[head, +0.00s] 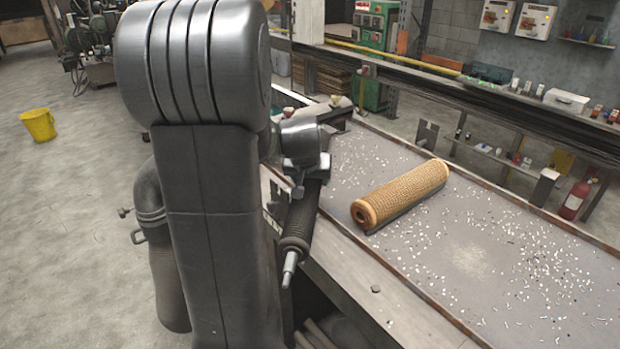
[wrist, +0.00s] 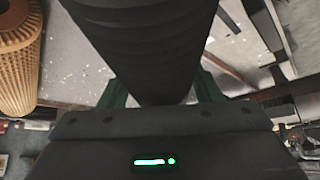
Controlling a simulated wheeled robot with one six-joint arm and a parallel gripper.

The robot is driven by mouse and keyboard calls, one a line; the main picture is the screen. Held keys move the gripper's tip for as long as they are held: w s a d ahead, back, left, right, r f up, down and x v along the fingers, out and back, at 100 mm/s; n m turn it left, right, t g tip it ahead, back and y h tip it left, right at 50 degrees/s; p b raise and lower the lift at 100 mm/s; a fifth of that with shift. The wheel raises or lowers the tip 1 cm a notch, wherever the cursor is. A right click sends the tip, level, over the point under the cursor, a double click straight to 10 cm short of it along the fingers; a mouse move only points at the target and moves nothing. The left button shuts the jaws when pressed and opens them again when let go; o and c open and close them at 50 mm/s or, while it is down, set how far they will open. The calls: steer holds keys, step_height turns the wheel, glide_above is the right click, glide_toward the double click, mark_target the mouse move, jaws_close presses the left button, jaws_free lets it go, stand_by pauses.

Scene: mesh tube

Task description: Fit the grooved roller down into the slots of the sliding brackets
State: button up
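The grooved roller (head: 302,218) is a dark ribbed cylinder with a thin metal shaft at its lower end. It hangs steeply tilted beside the near edge of the table in the head view. In the wrist view the roller (wrist: 140,50) fills the middle, between the dark green fingers of my gripper (wrist: 163,92). The gripper appears shut on it; the contact itself is hidden behind the roller. In the head view my arm covers much of the gripper. I cannot clearly make out the slotted sliding brackets; an upright metal plate (head: 427,134) stands at the table's far edge.
A tan mesh tube (head: 402,194) lies on the table (head: 470,262), which is strewn with light chips; the tube also shows in the wrist view (wrist: 18,60). A red extinguisher (head: 574,199) stands beyond the far edge. The table's right part holds only chips.

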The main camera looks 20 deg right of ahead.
steer(key=o, duration=0.4)
steer(key=shift+r, duration=0.1)
steer(key=shift+r+p, duration=0.6)
steer(key=shift+p, duration=0.05)
steer(key=v, duration=1.1)
steer(key=shift+s+a+r+b, duration=0.1)
steer(key=shift+s+r+b, duration=0.1)
steer(key=shift+b, duration=0.15)
